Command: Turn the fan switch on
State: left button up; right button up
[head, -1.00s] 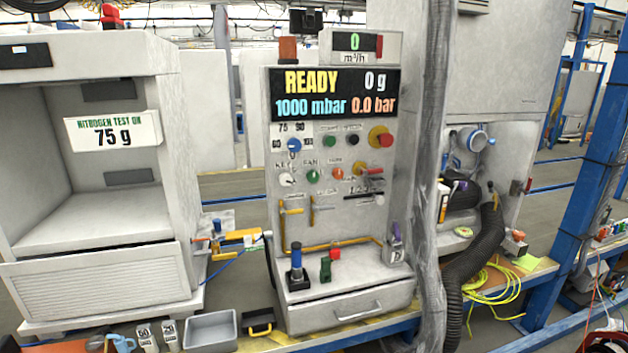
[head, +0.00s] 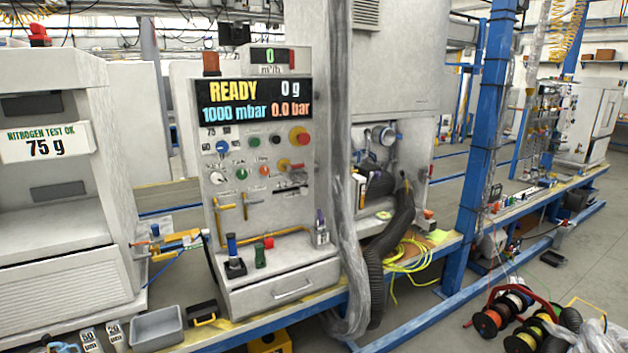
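The fan switch (head: 241,174) is a small green knob on the grey control panel (head: 227,196). It sits between a white key knob (head: 217,178) and an orange knob (head: 265,171). Its exact setting is too small to tell. The display (head: 254,103) above reads READY, 0 g, 1000 mbar and 0.0 bar. Neither of my grippers is in view.
A grey cabinet (head: 60,277) with an open chamber stands left of the panel. A thick grey vertical hose (head: 343,130) hangs just right of it. A drawer (head: 285,288) and small levers are below. Cable reels (head: 505,315) lie on the floor at right.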

aim_at(241, 174)
jog(key=z, duration=1.15)
jog(key=i, duration=2.5)
jog(key=u, duration=1.2)
jog(key=i, duration=0.75)
jog(key=u, duration=0.8)
